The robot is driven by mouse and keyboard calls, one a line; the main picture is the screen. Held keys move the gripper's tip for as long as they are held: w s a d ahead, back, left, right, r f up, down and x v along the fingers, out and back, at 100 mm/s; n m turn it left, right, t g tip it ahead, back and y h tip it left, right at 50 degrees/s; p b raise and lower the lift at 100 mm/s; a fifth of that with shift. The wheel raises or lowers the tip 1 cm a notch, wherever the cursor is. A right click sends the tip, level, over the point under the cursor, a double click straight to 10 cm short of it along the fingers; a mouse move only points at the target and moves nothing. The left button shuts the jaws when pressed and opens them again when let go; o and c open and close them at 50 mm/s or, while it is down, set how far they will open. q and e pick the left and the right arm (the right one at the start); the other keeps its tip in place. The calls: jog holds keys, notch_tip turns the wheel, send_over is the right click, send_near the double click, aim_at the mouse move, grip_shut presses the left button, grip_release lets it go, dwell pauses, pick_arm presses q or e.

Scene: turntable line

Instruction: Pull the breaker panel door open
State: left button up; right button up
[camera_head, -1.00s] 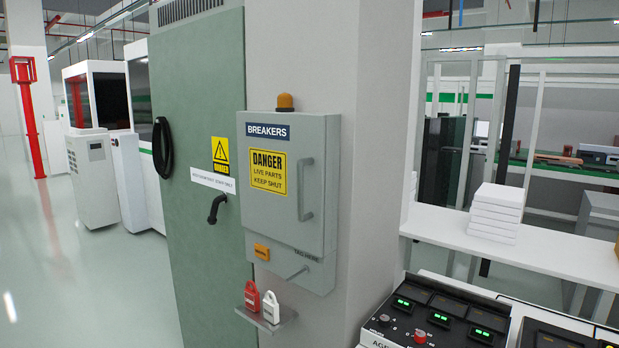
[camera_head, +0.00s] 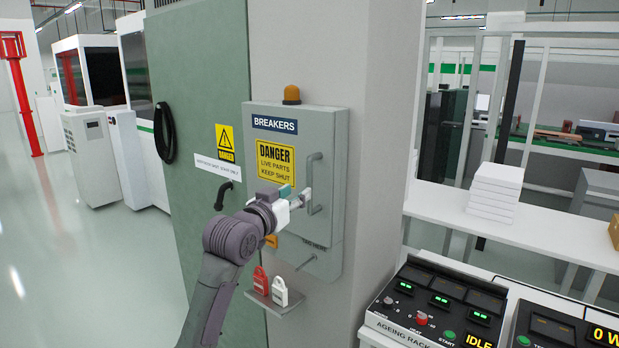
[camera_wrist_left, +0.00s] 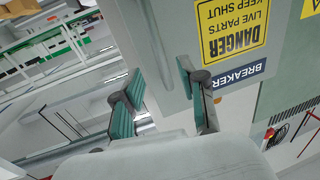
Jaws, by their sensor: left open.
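The grey breaker panel (camera_head: 330,140) is mounted on the column, and its door looks closed. A yellow DANGER sign (camera_head: 276,161) is on the door, and it also shows upside down in the left wrist view (camera_wrist_left: 232,30). The door's vertical grey bar handle (camera_head: 315,180) is right of the sign. My left gripper (camera_head: 300,196) is open at the handle's lower part, its fingertips very close to the bar. In the left wrist view my two teal-padded fingers (camera_wrist_left: 160,84) are spread apart before the panel. Contact with the handle cannot be told. My right gripper is not in view.
A small ledge with a red padlock tag (camera_head: 261,280) and a white one (camera_head: 280,291) is below the panel. An orange beacon (camera_head: 291,94) tops it. A control console (camera_head: 440,310) stands at lower right. A green cabinet (camera_head: 200,90) is to the left.

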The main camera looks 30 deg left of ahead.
aim_at(308, 184)
pick_arm(q)
jog(key=w, duration=0.2)
jog(key=w+p, duration=0.1)
jog(key=w, duration=0.1)
jog(key=w+p, duration=0.1)
jog(key=w, duration=0.1)
jog(key=shift+w+a+r, duration=0.15)
jog(key=shift+a, duration=0.2)
jog(key=shift+w+a, duration=0.1)
jog(key=shift+w, duration=0.65)
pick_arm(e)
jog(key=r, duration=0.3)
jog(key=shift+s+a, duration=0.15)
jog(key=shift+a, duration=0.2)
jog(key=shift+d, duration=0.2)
pick_arm(q)
grip_shut()
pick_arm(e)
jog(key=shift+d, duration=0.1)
